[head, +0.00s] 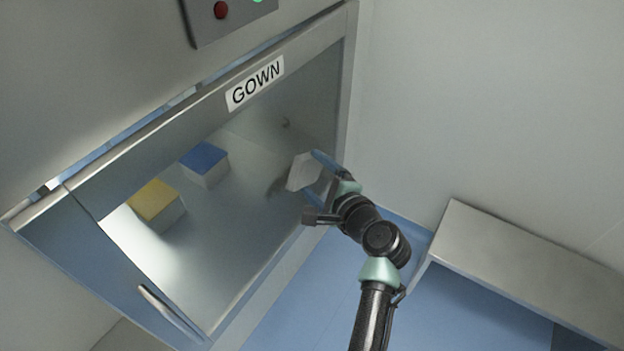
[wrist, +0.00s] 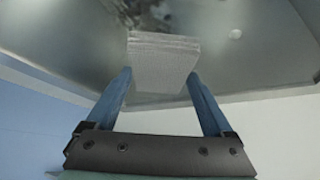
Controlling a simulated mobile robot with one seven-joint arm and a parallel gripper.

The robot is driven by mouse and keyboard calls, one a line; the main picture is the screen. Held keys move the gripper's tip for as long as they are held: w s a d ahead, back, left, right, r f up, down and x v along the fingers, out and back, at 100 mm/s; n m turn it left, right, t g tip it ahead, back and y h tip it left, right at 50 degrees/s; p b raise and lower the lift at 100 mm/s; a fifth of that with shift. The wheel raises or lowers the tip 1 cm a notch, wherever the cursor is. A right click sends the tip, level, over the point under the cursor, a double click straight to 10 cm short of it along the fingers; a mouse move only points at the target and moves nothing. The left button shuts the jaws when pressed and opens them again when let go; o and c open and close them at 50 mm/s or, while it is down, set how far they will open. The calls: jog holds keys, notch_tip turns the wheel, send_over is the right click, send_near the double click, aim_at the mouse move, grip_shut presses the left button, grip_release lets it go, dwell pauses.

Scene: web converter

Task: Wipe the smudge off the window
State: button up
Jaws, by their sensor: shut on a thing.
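The window (head: 232,240) is the clear pane of a metal-framed hatch under a GOWN label (head: 255,83). A dark smudge (head: 276,187) shows on it, just left of the pad in the head view. My gripper (head: 318,180) is shut on a pale grey folded wipe (head: 301,172) at the right part of the window. In the wrist view the wipe (wrist: 163,62) sits between the two blue fingers, its far edge toward the pane. I cannot tell whether it touches the pane. A dark mottled patch (wrist: 128,12) shows beyond it at the top.
Behind the pane are a blue-topped box (head: 205,165) and a yellow-topped box (head: 156,205). A door handle (head: 168,312) sticks out at lower left. A control panel (head: 228,15) with a red button is above. A metal bench (head: 520,262) stands at right.

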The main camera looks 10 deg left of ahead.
aim_at(302, 182)
jog(key=shift+s+a+r+p, duration=0.1)
jog(key=shift+s+a+p, duration=0.25)
jog(key=shift+s+p, duration=0.35)
jog(key=shift+s+a+r+p, duration=0.1)
jog(key=shift+s+a+p, duration=0.35)
jog(key=shift+s, duration=0.3)
jog(key=shift+s+a+f+p, duration=0.1)
jog(key=shift+s+a+p, duration=0.45)
jog(key=shift+s, duration=0.7)
jog(key=shift+s+a+f+p, duration=0.1)
jog(key=shift+s+a+p, duration=0.3)
jog(key=shift+s+p, duration=0.6)
jog(key=shift+s+a+p, duration=0.4)
jog(key=shift+s+a, duration=0.05)
jog(key=shift+s, duration=1)
jog(key=s+d, duration=0.2)
jog(key=d, duration=0.3)
jog(key=shift+d, duration=0.35)
jog(key=shift+s, duration=0.1)
jog(key=shift+s+d, duration=0.3)
jog(key=shift+d, duration=0.4)
jog(key=shift+s+d, duration=0.25)
jog(key=shift+d, duration=0.45)
